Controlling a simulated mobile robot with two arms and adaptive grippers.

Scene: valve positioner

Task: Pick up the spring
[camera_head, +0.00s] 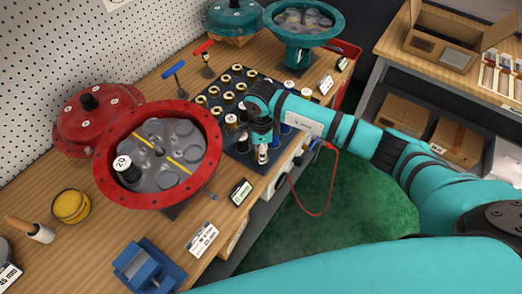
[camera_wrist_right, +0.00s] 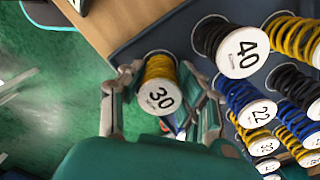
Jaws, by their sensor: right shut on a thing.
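My right gripper (camera_wrist_right: 160,98) is shut on a yellow spring (camera_wrist_right: 160,78) with a white end cap marked 30. The fingers sit on either side of the coil in the right wrist view, at the edge of the dark spring tray (camera_wrist_right: 160,40). In the head view, my right gripper (camera_head: 262,150) points down over the front edge of this tray (camera_head: 240,150) and partly hides what it holds. I cannot tell whether the spring is clear of the tray. My left gripper is not in view.
Close by stand a black spring marked 40 (camera_wrist_right: 230,50) and a blue one marked 22 (camera_wrist_right: 248,100). An open red housing (camera_head: 103,180) holds a black spring marked 20 (camera_head: 128,168). A blue vise (camera_head: 147,265) and yellow tin (camera_head: 70,206) are on the bench.

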